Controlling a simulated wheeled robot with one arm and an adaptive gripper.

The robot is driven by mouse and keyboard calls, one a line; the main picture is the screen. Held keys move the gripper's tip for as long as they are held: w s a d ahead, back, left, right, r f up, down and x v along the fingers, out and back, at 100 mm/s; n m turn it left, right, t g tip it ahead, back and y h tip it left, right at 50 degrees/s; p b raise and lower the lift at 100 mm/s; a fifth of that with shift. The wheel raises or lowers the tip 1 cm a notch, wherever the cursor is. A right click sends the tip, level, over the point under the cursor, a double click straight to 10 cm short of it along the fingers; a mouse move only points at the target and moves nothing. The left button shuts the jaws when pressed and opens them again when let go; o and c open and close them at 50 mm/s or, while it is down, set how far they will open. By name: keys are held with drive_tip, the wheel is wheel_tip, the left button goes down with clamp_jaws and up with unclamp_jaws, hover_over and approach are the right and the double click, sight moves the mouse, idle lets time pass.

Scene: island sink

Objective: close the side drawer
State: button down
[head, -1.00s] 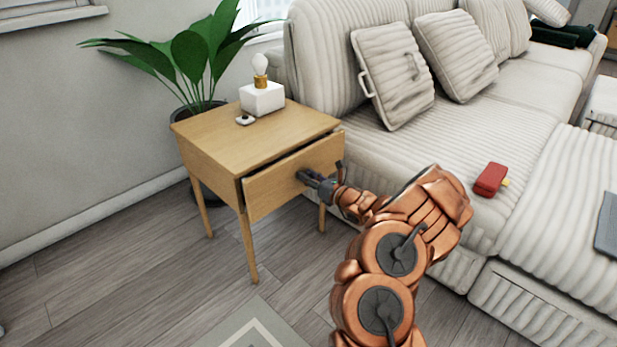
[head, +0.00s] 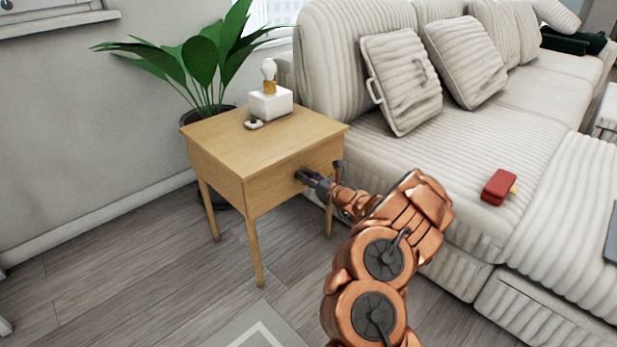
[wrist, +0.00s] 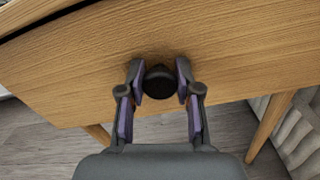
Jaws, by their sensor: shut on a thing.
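The wooden side table (head: 232,139) stands left of the sofa. Its drawer front (head: 278,186) looks flush with the table body in the head view. In the wrist view, a dark narrow gap shows above the drawer front (wrist: 215,45) at the upper left. My gripper (head: 305,176) is at the middle of the drawer front. In the wrist view its two fingers are shut on the round dark drawer knob (wrist: 159,82), one on each side. The drawer's inside is hidden.
Floor in front is open.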

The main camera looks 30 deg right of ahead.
drive_tip(key=c, duration=0.8)
unclamp_jaws()
drive_tip(key=shift+w+a, duration=0.15)
drive_tip(key=shift+w, duration=0.15)
drive_tip(key=shift+s+d, duration=0.35)
drive_tip(key=shift+s, duration=0.25)
drive_tip(key=v, duration=1)
drive_tip(key=shift+s, duration=0.4)
